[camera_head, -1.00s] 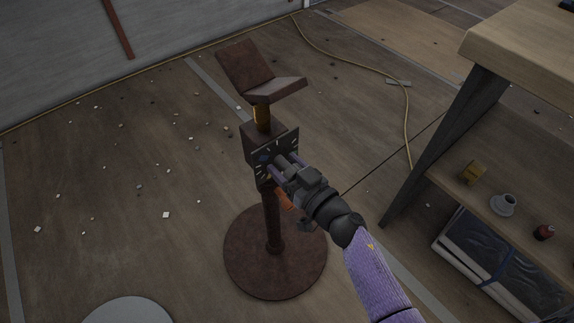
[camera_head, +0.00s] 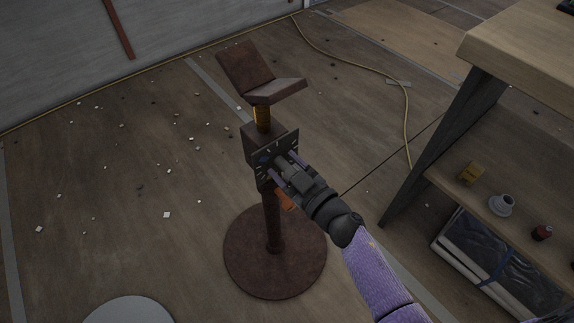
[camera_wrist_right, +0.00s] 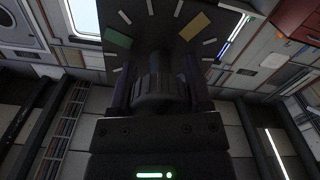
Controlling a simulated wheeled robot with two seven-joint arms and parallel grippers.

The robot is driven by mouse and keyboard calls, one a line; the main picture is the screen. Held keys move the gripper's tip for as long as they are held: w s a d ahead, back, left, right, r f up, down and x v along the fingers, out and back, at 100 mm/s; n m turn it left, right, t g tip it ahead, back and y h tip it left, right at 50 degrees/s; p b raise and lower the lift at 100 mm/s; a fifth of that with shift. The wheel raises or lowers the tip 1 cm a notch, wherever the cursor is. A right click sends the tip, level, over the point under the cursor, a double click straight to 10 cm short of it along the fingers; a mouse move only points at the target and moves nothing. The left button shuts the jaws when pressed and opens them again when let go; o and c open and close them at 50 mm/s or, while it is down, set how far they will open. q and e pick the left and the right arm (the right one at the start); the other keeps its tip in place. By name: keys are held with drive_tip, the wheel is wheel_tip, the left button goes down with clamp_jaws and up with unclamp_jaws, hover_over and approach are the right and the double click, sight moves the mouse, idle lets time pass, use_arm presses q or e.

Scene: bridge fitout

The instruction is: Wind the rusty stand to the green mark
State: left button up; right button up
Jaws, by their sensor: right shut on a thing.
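The rusty stand (camera_head: 272,215) is upright on a round base, with a V-shaped cradle (camera_head: 262,80) on a short brass-coloured post (camera_head: 262,117). A dark box on its column carries a dial plate (camera_head: 262,148) with pale ticks. My right gripper (camera_head: 284,168) is at this plate, shut on the dark ribbed knob (camera_wrist_right: 160,88), with one finger on each side. In the right wrist view the plate shows a green mark (camera_wrist_right: 118,42) at upper left and a yellow mark (camera_wrist_right: 194,26) at upper right. Any pointer on the knob is not clear. My left gripper is out of view.
A wooden workbench (camera_head: 520,50) with a lower shelf stands at the right; a yellow item (camera_head: 471,173), a white piece (camera_head: 501,205) and a red-and-dark item (camera_head: 541,233) are on the shelf. A yellow cable (camera_head: 385,75) crosses the floor. Small scraps litter the floor left of the stand.

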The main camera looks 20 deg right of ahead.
drive_tip(key=n, duration=0.2)
drive_tip(key=shift+n, duration=0.4)
drive_tip(key=n, duration=0.2)
drive_tip(key=shift+n, duration=0.3)
drive_tip(key=n, duration=0.5)
drive_tip(key=shift+f+b, duration=0.1)
drive_tip(key=shift+b, duration=0.2)
drive_tip(key=n, duration=0.2)
drive_tip(key=shift+n, duration=0.4)
drive_tip(key=shift+n+b, duration=0.3)
drive_tip(key=shift+n, duration=0.5)
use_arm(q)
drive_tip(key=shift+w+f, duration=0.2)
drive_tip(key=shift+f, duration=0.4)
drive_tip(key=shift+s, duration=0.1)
use_arm(e)
drive_tip(key=shift+n, duration=0.3)
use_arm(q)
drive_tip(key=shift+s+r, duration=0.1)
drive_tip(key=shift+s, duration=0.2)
